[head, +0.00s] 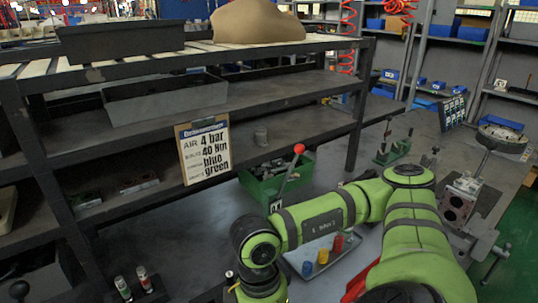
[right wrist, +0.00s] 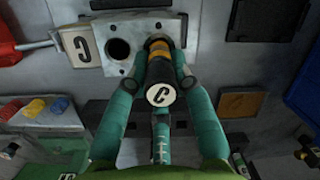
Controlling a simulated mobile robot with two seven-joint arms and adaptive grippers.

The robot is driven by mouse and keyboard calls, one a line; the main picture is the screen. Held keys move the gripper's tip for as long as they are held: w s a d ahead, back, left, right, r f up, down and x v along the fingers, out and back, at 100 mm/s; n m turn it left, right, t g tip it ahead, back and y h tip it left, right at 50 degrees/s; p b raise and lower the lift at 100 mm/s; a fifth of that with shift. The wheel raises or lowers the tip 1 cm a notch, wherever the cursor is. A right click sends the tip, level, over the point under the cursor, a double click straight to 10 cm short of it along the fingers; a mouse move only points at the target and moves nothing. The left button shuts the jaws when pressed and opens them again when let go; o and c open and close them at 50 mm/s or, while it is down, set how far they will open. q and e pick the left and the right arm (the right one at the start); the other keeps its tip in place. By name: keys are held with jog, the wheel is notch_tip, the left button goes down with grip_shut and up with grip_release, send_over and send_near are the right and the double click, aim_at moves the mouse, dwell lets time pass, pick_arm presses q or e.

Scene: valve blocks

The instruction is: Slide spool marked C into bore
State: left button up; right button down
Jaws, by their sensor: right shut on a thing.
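The spool's orange and dark far part points at the grey metal block (right wrist: 126,72). It meets the block to the right of an open round bore (right wrist: 118,49); I cannot tell how deep it sits. My left gripper is not in view.
A tray (head: 340,262) with yellow, blue and red pieces lies beside my right arm. A green bin (head: 262,190) stands behind it. A shelf rack (head: 140,190) fills the left, with a clipboard sign (head: 203,152). Another metal block with holes (head: 456,207) is at the right.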

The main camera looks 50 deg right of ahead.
jog(key=shift+f, duration=0.2)
jog(key=c, duration=1)
grip_release()
jog(key=shift+r, duration=0.15)
jog(key=v, duration=1.1)
jog(key=shift+r, duration=0.4)
